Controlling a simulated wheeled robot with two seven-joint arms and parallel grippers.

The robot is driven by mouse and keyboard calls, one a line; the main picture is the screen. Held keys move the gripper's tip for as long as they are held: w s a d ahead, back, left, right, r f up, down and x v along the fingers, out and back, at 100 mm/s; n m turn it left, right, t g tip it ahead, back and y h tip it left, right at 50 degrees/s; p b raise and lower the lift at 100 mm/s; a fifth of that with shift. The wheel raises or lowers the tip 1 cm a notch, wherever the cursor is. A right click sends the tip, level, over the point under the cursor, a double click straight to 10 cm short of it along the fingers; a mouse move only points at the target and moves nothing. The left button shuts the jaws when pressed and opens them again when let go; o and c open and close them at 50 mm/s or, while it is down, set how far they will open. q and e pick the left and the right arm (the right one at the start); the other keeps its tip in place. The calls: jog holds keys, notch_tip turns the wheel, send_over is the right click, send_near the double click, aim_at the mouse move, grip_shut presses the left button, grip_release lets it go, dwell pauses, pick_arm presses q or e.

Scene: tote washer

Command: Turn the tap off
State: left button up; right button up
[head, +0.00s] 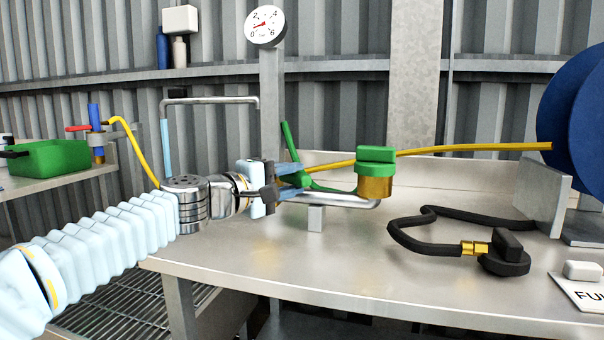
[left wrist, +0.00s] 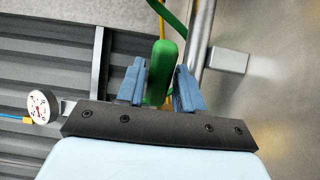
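The tap shows in the head view as a brass body (head: 375,186) with a green cap (head: 376,154). A green lever (head: 289,142) stands up to its left, and a green arm runs from behind my fingers towards the brass body. My left gripper (head: 291,181) is at this green lever, with its blue fingers apart. In the left wrist view the lever's rounded green end (left wrist: 161,73) lies between the two fingers (left wrist: 160,88). Narrow gaps seem to show beside it; firm contact cannot be made out. My right gripper is not in view.
A steel bench (head: 330,268) carries a black hose (head: 425,238) with a brass fitting. A yellow hose (head: 450,149) runs to a blue reel (head: 575,105). A pressure gauge (head: 265,26) stands behind. A blue valve with a red handle (head: 78,128) and green tote (head: 50,157) are left.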

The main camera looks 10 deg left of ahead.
pick_arm(q)
jog(key=shift+x, duration=1.5)
grip_shut()
